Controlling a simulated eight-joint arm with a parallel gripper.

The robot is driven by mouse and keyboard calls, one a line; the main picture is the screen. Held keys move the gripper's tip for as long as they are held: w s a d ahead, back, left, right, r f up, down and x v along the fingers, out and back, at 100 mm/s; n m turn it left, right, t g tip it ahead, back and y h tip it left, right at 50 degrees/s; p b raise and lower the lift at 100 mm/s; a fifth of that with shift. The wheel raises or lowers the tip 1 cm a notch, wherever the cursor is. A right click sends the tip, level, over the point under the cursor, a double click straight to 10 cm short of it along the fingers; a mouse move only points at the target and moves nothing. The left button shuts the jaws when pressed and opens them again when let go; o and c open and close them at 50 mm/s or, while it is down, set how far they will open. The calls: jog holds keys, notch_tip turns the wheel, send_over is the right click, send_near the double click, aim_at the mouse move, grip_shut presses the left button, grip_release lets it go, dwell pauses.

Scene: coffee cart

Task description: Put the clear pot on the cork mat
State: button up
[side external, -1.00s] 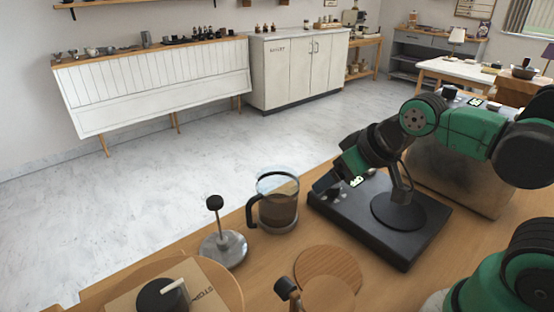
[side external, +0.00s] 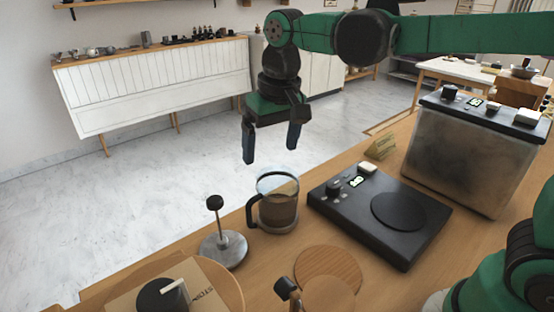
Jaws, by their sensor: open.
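The clear pot (side external: 278,209), a glass jug with a dark handle on its left and brown contents, stands upright on the wooden counter. A round brown mat (side external: 328,265), which looks like the cork mat, lies flat in front of the pot and to its right; its near part is covered by another round wooden piece. My gripper (side external: 271,152) is open and empty, its two fingers pointing down. It hangs above the pot in the picture, apart from it.
A plunger with a round metal base (side external: 223,249) stands left of the pot. A round wooden piece (side external: 328,297) and a black knob (side external: 287,288) are at the front.

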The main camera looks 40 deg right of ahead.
aim_at(255, 199)
jog(key=shift+g, duration=0.9)
jog(key=w+a+f, duration=0.1)
jog(key=f, duration=0.1)
jog(key=a+f, duration=0.1)
jog(key=f, duration=0.2)
jog(key=w+f, duration=0.1)
jog(key=f, duration=0.1)
jog(key=shift+w+a+f, duration=0.3)
jog(key=shift+a, duration=0.1)
jog(key=shift+s+d+f, duration=0.15)
jog(key=shift+f, duration=1.2)
jog(key=shift+s+d+f, duration=0.1)
jog(key=shift+d+f, duration=0.05)
jog(key=shift+f, duration=1.15)
grip_shut()
